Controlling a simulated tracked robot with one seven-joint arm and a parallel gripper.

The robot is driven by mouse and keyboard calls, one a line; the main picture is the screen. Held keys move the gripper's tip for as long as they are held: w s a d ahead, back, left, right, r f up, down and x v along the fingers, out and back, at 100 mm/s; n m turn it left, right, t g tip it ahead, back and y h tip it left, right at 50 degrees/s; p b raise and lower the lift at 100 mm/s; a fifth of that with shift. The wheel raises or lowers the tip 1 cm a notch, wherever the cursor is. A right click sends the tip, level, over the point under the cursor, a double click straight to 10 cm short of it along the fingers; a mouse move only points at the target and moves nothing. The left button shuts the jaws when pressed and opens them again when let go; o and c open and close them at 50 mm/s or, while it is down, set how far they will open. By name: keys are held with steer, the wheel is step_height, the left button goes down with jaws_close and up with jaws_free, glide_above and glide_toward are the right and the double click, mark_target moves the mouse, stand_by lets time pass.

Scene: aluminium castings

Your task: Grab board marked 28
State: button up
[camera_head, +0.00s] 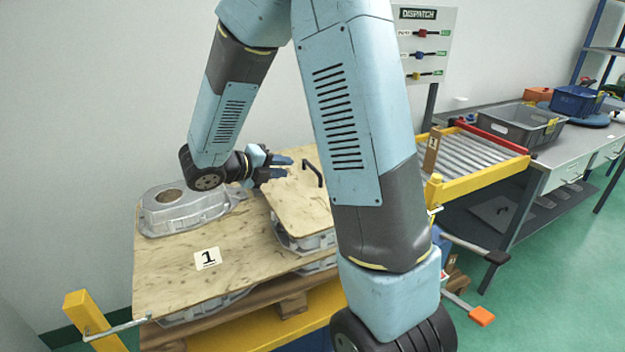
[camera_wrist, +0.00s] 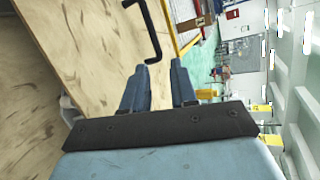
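A small plywood board (camera_head: 300,203) with a black bar handle (camera_head: 313,173) lies on castings at the back right of the stack. No 28 marking is readable on it; part of it is hidden behind my arm. The board (camera_wrist: 95,50) and its handle (camera_wrist: 151,30) also show in the wrist view. A larger plywood board (camera_head: 175,270) below carries a label reading 1. My gripper (camera_head: 289,167) is just left of the handle, pointing toward it, its fingers apart and empty. In the wrist view my gripper (camera_wrist: 158,68) shows a clear gap, with the handle beyond the fingertips.
An aluminium casting (camera_head: 185,208) sits on the larger board, left of my gripper. Yellow posts (camera_head: 88,318) edge the pallet. A roller conveyor (camera_head: 470,160), a grey bin (camera_head: 520,124) and a dispatch panel (camera_head: 425,45) stand to the right.

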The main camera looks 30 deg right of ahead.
mark_target(311, 165)
steer(key=shift+w+a+f+n+t, duration=0.4)
steer(key=shift+w+f+n, duration=0.25)
steer(key=shift+n, duration=0.25)
steer(key=shift+w+d, duration=0.15)
steer(key=shift+w, duration=0.05)
steer(key=x, duration=1.3)
steer(key=shift+s+d+f, duration=0.1)
steer(key=shift+s+d, duration=0.05)
steer(key=shift+d, duration=0.1)
steer(key=shift+c, duration=0.3)
jaws_close()
steer(key=shift+a, duration=0.1)
